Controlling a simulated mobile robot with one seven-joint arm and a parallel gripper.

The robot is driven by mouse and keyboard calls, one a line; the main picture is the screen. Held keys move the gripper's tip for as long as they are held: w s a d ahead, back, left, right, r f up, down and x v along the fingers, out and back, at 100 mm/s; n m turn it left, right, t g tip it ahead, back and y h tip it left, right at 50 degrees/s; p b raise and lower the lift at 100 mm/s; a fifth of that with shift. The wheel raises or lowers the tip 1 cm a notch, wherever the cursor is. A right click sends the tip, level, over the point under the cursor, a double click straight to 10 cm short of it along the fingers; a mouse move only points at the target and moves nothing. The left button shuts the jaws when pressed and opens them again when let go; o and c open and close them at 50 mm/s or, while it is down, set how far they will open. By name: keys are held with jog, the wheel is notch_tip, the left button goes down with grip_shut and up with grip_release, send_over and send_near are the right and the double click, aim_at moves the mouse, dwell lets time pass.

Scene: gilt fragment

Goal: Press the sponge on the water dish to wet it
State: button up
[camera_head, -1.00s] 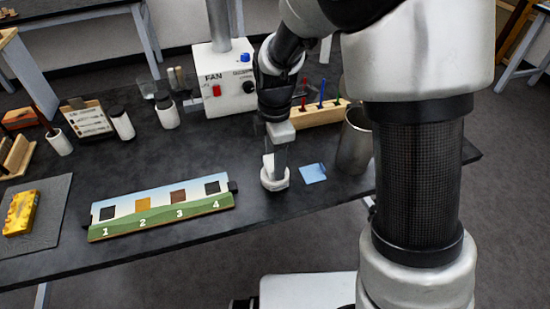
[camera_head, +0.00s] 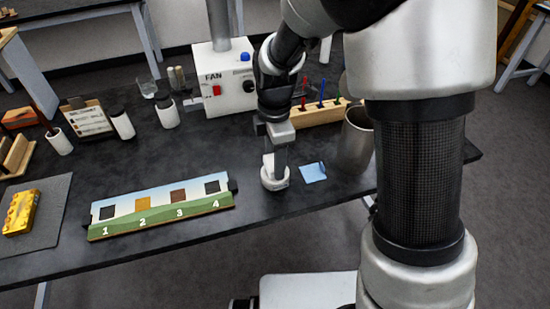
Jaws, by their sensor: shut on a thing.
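The white water dish (camera_head: 275,183) stands on the black table, left of a blue square. My gripper (camera_head: 275,166) points down with its fingertips at the dish, shut on a small pale thing that I take for the sponge (camera_head: 268,161). The fingers hide most of the sponge. I cannot tell whether it touches the water.
A flat blue square (camera_head: 313,172) and a metal beaker (camera_head: 355,143) are to the right. A numbered strip (camera_head: 160,209) with several coloured squares lies left. The fan box (camera_head: 228,85) and a wooden rack (camera_head: 318,114) stand behind. A yellow block (camera_head: 21,212) lies far left.

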jog(key=shift+r+p, duration=2.7)
jog(key=shift+r, duration=0.85)
